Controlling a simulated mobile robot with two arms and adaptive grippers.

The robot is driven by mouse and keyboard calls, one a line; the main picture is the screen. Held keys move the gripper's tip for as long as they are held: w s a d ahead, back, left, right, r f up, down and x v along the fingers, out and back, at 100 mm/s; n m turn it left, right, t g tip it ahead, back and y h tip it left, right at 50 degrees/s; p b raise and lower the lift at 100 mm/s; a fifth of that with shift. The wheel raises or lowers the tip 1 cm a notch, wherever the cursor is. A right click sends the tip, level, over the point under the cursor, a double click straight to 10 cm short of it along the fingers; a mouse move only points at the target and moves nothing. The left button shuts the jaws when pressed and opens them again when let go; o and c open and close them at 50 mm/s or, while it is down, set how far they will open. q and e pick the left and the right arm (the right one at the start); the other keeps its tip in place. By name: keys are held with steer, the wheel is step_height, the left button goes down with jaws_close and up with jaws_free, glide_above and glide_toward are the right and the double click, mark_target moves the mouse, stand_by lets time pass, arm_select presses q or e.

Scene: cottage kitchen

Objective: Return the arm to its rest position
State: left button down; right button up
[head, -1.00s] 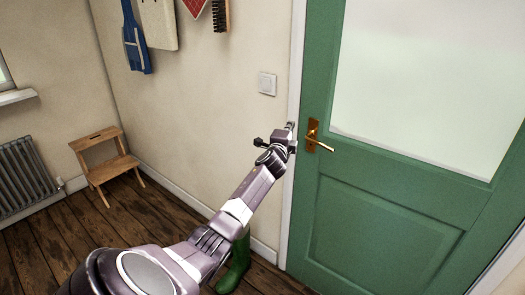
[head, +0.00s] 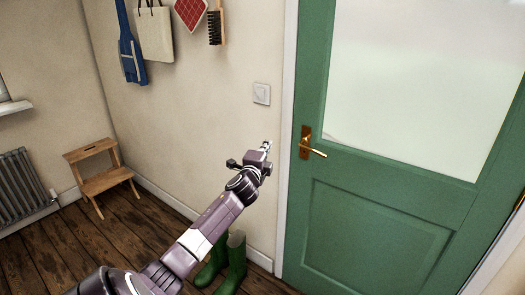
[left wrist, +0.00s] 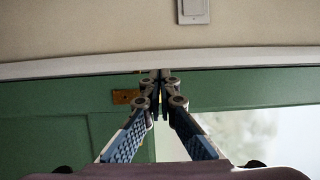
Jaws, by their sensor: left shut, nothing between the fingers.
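My left arm (head: 205,235) reaches up from the bottom of the head view. Its gripper (head: 266,147) is shut and empty in front of the cream wall, left of the green door (head: 375,235). The gripper is apart from the brass door handle (head: 314,150). In the left wrist view the fingertips (left wrist: 160,76) meet, with the green door (left wrist: 50,135) and its white frame (left wrist: 60,66) behind them. A brass plate (left wrist: 124,97) shows just left of the fingers. The door looks closed. My right gripper is out of view.
Green boots (head: 236,262) stand by the wall beneath my forearm. A wooden step stool (head: 103,178) and a radiator (head: 22,185) are at the left. A light switch (head: 261,93) is on the wall above the gripper. Bare wooden floor (head: 60,250) lies between stool and arm.

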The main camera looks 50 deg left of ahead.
arm_select(q)
steer(key=s, duration=0.2)
steer(key=shift+s+d, duration=0.25)
steer(key=shift+s, duration=0.05)
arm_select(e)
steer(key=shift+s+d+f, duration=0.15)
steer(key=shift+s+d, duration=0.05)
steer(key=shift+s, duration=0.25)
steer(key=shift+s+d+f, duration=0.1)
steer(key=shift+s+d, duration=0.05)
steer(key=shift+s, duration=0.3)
arm_select(q)
steer(key=shift+f, duration=0.15)
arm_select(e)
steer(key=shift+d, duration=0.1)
